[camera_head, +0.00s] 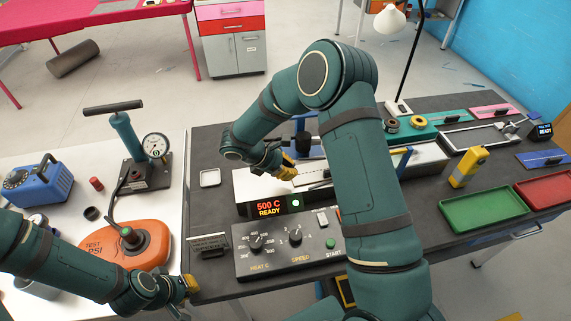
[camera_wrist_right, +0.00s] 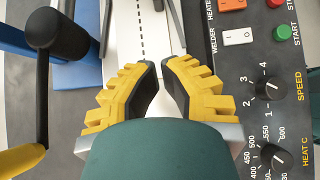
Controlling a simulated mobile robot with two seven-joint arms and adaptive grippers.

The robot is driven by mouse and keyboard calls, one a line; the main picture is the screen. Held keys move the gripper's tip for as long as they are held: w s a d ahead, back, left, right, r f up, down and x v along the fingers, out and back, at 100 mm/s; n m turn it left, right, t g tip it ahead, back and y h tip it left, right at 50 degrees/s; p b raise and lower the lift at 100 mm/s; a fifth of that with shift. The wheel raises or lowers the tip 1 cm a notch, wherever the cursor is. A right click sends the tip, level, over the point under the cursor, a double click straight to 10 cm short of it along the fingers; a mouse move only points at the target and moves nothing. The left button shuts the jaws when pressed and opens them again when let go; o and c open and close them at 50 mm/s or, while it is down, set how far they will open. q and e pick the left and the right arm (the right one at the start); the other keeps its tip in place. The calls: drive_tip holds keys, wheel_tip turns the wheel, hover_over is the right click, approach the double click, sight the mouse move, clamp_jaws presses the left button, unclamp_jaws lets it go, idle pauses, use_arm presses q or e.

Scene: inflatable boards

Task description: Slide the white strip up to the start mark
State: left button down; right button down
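A white band with a dashed black line (camera_wrist_right: 141,32) runs under my right gripper in the right wrist view. I cannot tell whether it is the loose white strip or the welder's bed, and no start mark can be made out. My right gripper (camera_wrist_right: 158,66) is over this band, its fingertips a narrow gap apart with nothing clearly held between them. In the head view my right gripper (camera_head: 287,167) is above the white-topped welder (camera_head: 246,188), whose display reads 500 C READY. My right arm hides part of the welder. My left gripper (camera_head: 190,284) is low beside the orange pump.
The control panel (camera_head: 290,250) with knobs and a green START button is in front of the welder. An orange PSI pump (camera_head: 125,245) and blue device (camera_head: 38,187) stand on the left table. Green tray (camera_head: 484,208), red tray (camera_head: 545,188) and yellow tool (camera_head: 468,167) are at right.

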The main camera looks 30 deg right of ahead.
sight(321, 176)
drive_tip(key=x, duration=0.5)
drive_tip(key=shift+d+f, duration=0.1)
drive_tip(key=shift+f, duration=0.1)
use_arm(q)
drive_tip(key=shift+r, duration=0.2)
use_arm(e)
drive_tip(key=d, duration=0.3)
drive_tip(key=shift+s+d+f, duration=0.1)
drive_tip(key=shift+s+d, duration=0.05)
drive_tip(key=shift+s, duration=0.15)
drive_tip(key=shift+s+d, duration=0.1)
drive_tip(key=shift+d, duration=0.4)
use_arm(q)
drive_tip(key=shift+w, duration=0.1)
